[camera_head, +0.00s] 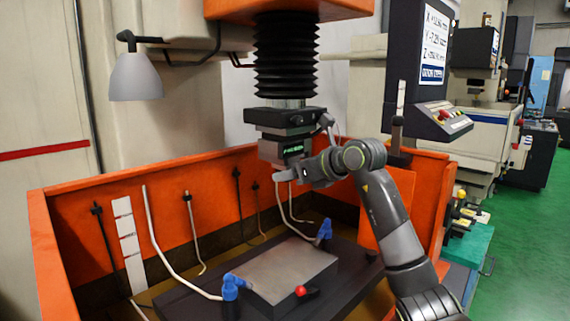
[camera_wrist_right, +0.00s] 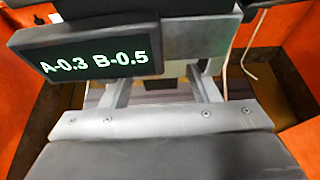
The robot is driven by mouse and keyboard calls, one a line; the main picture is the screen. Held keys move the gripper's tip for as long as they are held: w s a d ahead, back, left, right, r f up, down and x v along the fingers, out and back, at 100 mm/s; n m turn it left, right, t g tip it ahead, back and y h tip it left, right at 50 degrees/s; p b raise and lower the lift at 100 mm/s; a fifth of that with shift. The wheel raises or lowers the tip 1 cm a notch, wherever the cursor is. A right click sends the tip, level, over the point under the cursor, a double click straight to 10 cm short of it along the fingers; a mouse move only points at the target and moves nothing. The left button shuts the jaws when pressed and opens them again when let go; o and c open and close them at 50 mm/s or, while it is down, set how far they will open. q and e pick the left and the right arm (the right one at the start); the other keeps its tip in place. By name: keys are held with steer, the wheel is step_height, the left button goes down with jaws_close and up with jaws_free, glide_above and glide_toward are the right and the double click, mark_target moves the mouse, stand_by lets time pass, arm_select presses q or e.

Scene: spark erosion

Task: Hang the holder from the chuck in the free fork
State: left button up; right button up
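The chuck (camera_head: 283,118) hangs under the black bellows of the machine head, with a small green-lit readout on it. In the right wrist view the readout (camera_wrist_right: 100,55) shows "A-0.3 B-0.5". My right gripper (camera_head: 284,174) is just below the chuck, reaching in from the right. In the right wrist view its two fingers stand apart, and their tips are hidden by the readout and a grey block (camera_wrist_right: 205,40). I cannot tell whether that block is the holder or whether the fingers touch it. No fork can be made out. My left gripper is out of view.
Below is an orange-walled tank (camera_head: 75,215) with a grey metal block (camera_head: 290,268) on a dark table. Thin hoses line the back wall. A lamp (camera_head: 135,78) hangs upper left.

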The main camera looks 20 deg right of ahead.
steer(key=c, duration=0.9)
steer(key=shift+c, duration=0.4)
steer(key=shift+r, duration=0.2)
steer(key=s+d+b, duration=0.4)
steer(key=s+d, duration=0.2)
steer(key=s, duration=0.5)
steer(key=shift+d+b, duration=0.35)
stand_by(0.5)
